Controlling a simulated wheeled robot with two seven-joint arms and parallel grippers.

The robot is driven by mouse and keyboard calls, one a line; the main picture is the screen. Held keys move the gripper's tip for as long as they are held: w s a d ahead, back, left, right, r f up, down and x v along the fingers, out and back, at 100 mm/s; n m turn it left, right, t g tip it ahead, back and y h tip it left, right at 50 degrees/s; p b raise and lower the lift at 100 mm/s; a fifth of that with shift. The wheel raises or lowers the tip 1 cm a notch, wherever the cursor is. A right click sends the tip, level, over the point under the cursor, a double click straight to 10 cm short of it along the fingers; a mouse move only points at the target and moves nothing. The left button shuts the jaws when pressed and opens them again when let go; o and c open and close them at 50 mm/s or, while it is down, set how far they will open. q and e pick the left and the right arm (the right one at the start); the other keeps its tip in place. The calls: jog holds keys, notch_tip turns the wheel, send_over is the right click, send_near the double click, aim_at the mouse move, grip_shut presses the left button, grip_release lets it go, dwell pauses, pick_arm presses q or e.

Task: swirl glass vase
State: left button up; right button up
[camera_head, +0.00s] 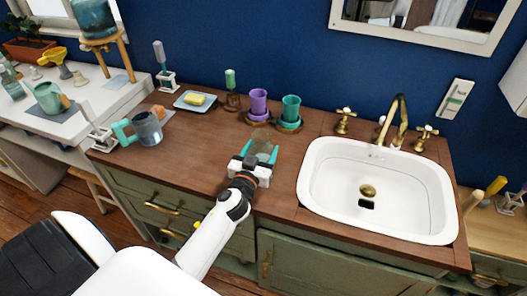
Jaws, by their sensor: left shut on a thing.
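My left gripper (260,155) is over the brown wooden counter, left of the sink, with its teal fingers on either side of a small clear glass vase (262,147). The gripper is shut on the vase. The vase is see-through and partly hidden by the fingers and the gripper body, so its full shape and any liquid in it cannot be made out. I cannot tell whether its base touches the counter. My right gripper is not in view.
A white sink (315,190) with a brass tap (396,122) lies to the right. A purple cup (258,103), a teal cup (291,109), and a soap dish (183,102) stand behind. A grey-blue mug (147,129) stands left. The counter's front left is clear.

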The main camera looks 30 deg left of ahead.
pick_arm(q)
jog(key=shift+r+p, duration=0.3)
jog(key=shift+r, duration=0.4)
jog(key=shift+r, duration=0.15)
jog(key=shift+r+p, duration=1.9)
jog(key=shift+r+p, duration=1.9)
jog(key=shift+r, duration=0.1)
